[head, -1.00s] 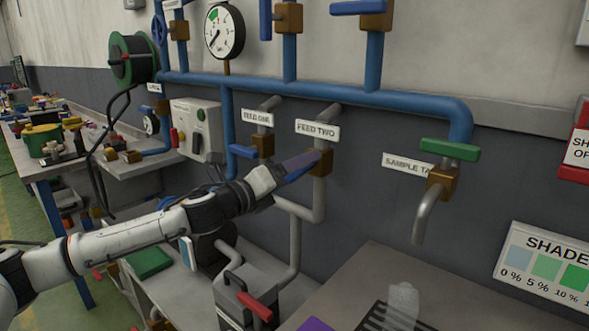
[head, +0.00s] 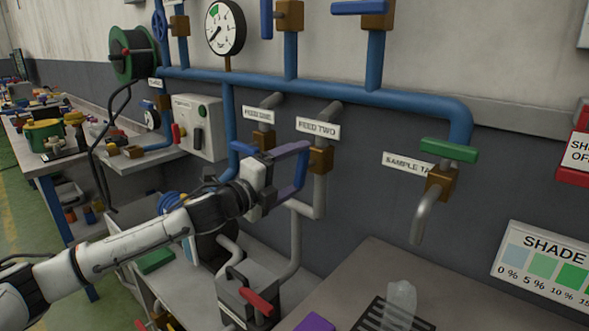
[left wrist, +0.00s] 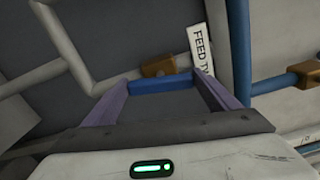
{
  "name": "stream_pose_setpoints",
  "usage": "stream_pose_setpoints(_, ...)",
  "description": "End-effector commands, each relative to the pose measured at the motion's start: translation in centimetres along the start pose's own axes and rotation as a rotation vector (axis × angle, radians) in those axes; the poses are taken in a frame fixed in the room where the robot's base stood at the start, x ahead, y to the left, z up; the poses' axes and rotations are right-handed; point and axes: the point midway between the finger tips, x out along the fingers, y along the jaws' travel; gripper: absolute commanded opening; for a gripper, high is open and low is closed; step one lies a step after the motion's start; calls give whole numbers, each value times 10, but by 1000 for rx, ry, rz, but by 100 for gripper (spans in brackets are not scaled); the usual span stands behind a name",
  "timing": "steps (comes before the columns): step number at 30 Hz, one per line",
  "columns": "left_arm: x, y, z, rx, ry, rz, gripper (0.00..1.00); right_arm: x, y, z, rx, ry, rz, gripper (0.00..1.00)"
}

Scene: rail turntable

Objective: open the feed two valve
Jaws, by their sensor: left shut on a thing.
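The feed two valve has a brass body (head: 320,159) on a grey pipe, under the white FEED TWO label (head: 318,128). Its blue handle (head: 300,172) slants downward in the head view, beside the body. My left gripper (head: 297,170) reaches it from the left, with one purple-grey finger above and the other below. In the left wrist view the blue handle (left wrist: 160,85) spans between the two fingertips, and the gripper is shut on it. The brass body (left wrist: 158,67) and part of the label (left wrist: 201,45) show beyond. My right gripper is not in view.
The feed one valve (head: 263,140) with its blue handle (head: 243,149) is close by on the left. The sample tap (head: 441,182) with a green handle (head: 450,150) is on the right. A red-handled grey box (head: 250,297) stands below my gripper.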

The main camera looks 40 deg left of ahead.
Motion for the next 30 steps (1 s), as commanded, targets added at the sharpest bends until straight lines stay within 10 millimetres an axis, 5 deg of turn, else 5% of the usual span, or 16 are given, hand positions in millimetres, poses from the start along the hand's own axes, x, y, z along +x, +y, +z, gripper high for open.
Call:
stream_pose_setpoints(13,0,0,1,-9,-2,0,59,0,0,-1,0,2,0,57)
stream_pose_setpoints(14,0,0,1,-9,-2,0,85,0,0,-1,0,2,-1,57)
stream_pose_setpoints(17,0,0,1,-8,-2,0,100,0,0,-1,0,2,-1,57)
stream_pose_setpoints(30,-12,4,1,-6,-1,3,100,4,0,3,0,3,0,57)
